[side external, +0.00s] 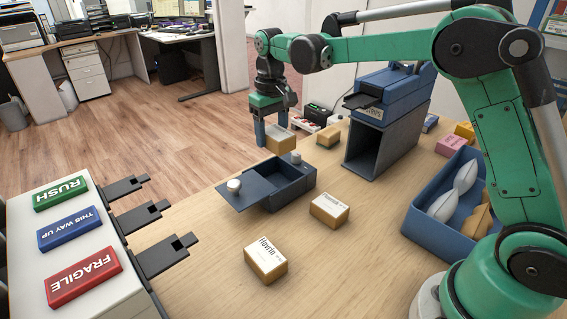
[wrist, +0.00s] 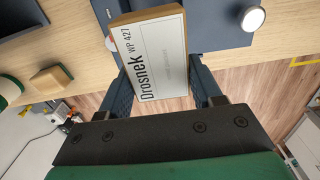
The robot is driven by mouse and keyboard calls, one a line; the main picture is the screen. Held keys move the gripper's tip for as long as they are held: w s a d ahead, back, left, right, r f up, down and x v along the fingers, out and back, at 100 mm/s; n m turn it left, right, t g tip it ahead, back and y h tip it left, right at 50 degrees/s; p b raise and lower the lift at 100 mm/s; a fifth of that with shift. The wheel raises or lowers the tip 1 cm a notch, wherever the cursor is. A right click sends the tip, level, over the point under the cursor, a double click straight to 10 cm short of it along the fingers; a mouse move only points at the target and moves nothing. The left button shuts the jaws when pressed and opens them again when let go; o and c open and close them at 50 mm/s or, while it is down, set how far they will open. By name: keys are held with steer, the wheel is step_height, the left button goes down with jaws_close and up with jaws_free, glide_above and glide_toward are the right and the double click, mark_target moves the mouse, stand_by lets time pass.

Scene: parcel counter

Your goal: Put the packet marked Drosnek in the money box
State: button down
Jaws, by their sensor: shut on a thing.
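The packet marked Drosnek (wrist: 163,48) is tan with a white label, also reading WP 427. My gripper (wrist: 163,95) is shut on it, with a finger on each side. In the side view my gripper (side external: 272,136) holds the packet (side external: 280,141) above the counter's far edge, behind the dark blue box. That low box (side external: 290,186), which looks like the money box, has its flat lid (side external: 246,196) drawn out to the left. A white knob (side external: 234,185) sits on the lid, and another white round piece (side external: 296,157) is at the box's far right corner.
A packet marked Havrin (side external: 266,260) and another packet (side external: 329,210) lie in front of the box. A third packet (side external: 329,136) lies behind it. A tall blue open-fronted unit (side external: 372,150) stands right. A blue tray (side external: 430,232) holds pouches. Dark brackets (side external: 160,258) stick out at left.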

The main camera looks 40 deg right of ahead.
mark_target(273, 158)
steer(key=shift+f, duration=3.3)
steer(key=shift+c, duration=0.4)
jaws_free()
steer(key=shift+r, duration=2.8)
steer(key=shift+r, duration=0.15)
steer(key=s+r+t, duration=0.1)
steer(key=s+t, duration=0.2)
steer(key=s, duration=0.5)
steer(key=s+a+r+t, duration=0.1)
steer(key=s+t, duration=0.3)
steer(key=s, duration=0.4)
steer(key=shift+a+r, duration=0.25)
steer(key=shift+r, duration=0.1)
